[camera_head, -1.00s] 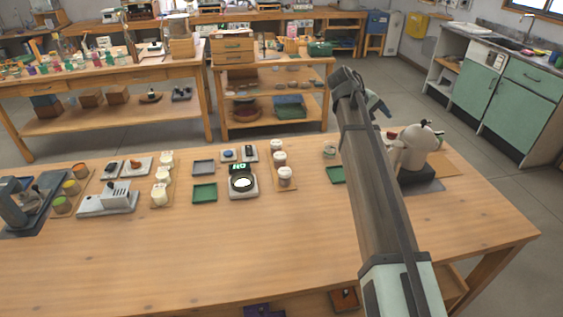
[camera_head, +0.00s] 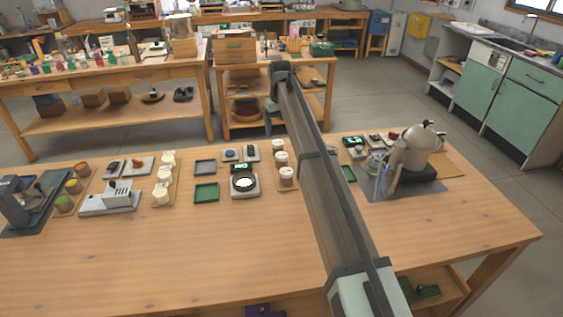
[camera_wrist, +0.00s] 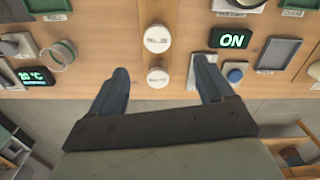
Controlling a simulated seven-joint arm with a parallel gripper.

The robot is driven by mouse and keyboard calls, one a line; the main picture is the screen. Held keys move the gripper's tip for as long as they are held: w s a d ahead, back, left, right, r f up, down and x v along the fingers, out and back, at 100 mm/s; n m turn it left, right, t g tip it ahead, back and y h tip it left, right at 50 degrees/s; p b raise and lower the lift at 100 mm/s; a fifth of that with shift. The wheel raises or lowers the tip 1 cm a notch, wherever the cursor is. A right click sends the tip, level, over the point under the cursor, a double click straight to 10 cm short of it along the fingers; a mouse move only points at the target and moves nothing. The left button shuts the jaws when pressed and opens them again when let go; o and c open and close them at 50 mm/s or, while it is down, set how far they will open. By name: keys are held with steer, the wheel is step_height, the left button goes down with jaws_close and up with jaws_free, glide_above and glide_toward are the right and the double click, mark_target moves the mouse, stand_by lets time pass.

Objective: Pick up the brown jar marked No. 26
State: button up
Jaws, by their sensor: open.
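My gripper (camera_wrist: 160,66) is open in the wrist view, its two blue-grey fingers spread wide with nothing held. Two round white jar lids (camera_wrist: 157,38) lie in line in the gap between the fingers, seen from above. The nearer lid (camera_wrist: 157,77) sits about level with the fingertips, touching neither. In the head view, a short row of white-lidded jars (camera_head: 286,173) stands on a wooden strip left of my arm. No number is readable on any jar, so I cannot tell which is No. 26. My fingers are not clearly visible in the head view.
A lit ON display (camera_wrist: 233,40) lies right of the lids in the wrist view; a 20 °C display (camera_wrist: 36,77) lies left. A pale distiller (camera_head: 413,150) stands right of my arm. Other jars (camera_head: 162,190) stand left. The table front (camera_head: 200,255) is clear.

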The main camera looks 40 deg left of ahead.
mark_target(281, 155)
step_height(281, 155, down, 13)
steer(key=shift+w+d+r, duration=0.1)
stand_by(0.6)
